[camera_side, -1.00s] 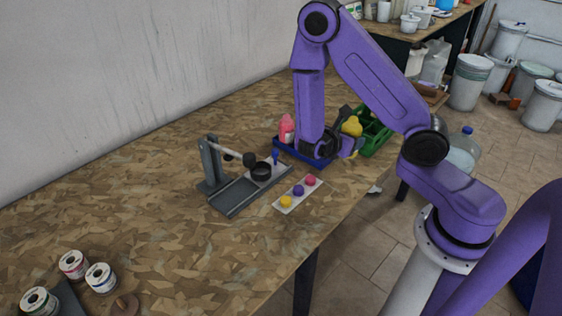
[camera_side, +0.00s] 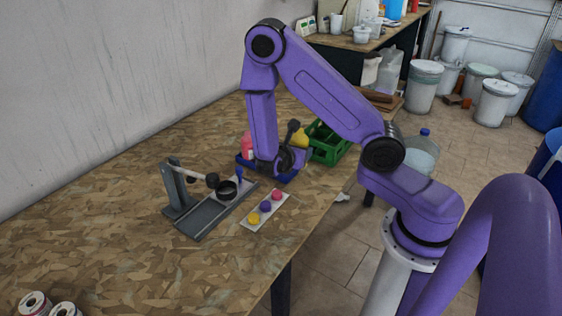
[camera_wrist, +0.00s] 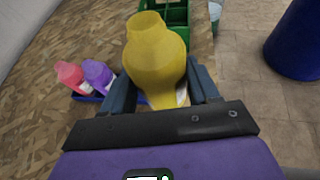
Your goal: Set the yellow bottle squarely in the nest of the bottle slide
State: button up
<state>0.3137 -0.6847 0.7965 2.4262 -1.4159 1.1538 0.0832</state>
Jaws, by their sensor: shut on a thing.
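The yellow bottle (camera_wrist: 155,60) is between the two fingers of my gripper (camera_wrist: 163,88) in the wrist view, and the gripper is shut on it. In the side view the yellow bottle (camera_side: 300,137) shows beside my gripper (camera_side: 294,156), near the blue tray and green crate. A bar with a dark knob reaches toward the cup. The bottle's base is hidden by my gripper.
A blue tray (camera_side: 284,178) holds a pink bottle (camera_wrist: 69,73) and a purple bottle (camera_wrist: 98,74). A green crate (camera_side: 328,146) stands behind. A white strip with yellow, purple and pink buttons (camera_side: 265,207) lies beside the slide.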

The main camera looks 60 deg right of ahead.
jog(key=w+a+f+n+t+y, duration=0.2)
jog(key=w+a+n+t, duration=0.25)
jog(key=w, duration=0.45)
jog(key=n+t+y, duration=0.5)
jog(key=n, duration=0.1)
send_over(230, 184)
jog(key=s+a, duration=0.3)
jog(key=a, duration=0.1)
jog(key=f, duration=0.2)
jog(key=shift+w+d+f, duration=0.1)
jog(key=shift+w+f, duration=0.05)
jog(key=shift+f, duration=0.65)
jog(key=shift+w+f, duration=0.15)
jog(key=shift+f, duration=0.65)
jog(key=shift+f, duration=1)
jog(key=shift+f, duration=0.5)
jog(key=shift+f, duration=0.3)
jog(key=o, duration=1.3)
